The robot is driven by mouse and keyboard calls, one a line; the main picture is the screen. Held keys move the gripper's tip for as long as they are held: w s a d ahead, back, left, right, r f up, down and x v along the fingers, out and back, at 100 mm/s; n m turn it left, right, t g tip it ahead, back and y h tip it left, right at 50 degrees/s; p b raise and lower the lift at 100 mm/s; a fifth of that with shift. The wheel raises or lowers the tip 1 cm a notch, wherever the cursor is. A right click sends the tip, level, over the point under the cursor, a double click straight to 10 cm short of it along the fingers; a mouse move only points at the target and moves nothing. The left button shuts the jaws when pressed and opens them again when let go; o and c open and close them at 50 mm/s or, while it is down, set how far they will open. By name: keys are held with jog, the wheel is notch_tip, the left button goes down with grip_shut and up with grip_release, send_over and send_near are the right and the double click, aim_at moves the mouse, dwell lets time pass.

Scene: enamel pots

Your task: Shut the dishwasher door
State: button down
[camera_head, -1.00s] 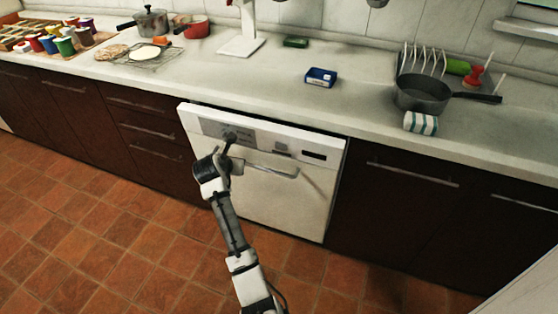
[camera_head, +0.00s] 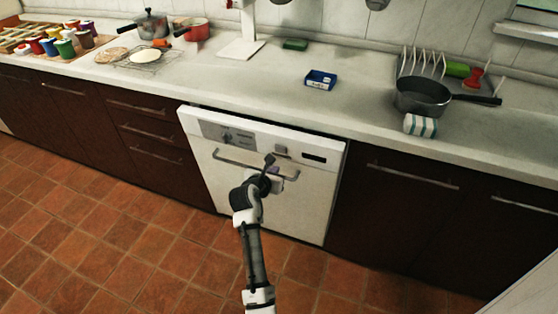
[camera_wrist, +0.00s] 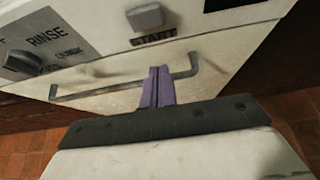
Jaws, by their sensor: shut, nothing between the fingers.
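The white dishwasher door (camera_head: 222,180) stands almost upright in the cabinet row, its top edge leaning slightly out from under the counter, with a dark gap above it. A control panel (camera_head: 225,134) and a bar handle (camera_head: 228,161) are on its front. My gripper (camera_head: 269,165) is in front of the door by the right part of the handle. In the wrist view, my gripper (camera_wrist: 158,76) is shut and empty, its purple fingers over the handle (camera_wrist: 100,91), below the START knob (camera_wrist: 146,17). I cannot tell whether the fingers touch the door.
The counter (camera_head: 260,85) above holds a blue box (camera_head: 320,79), a dark pan (camera_head: 423,97) and a striped roll (camera_head: 420,126). Dark cabinets (camera_head: 390,215) flank the dishwasher. The tiled floor (camera_head: 100,230) in front is clear.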

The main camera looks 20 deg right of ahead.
aim_at(283, 158)
jog(key=shift+w+d+p, duration=0.4)
jog(key=shift+w+d, duration=1.35)
jog(key=shift+w, duration=0.05)
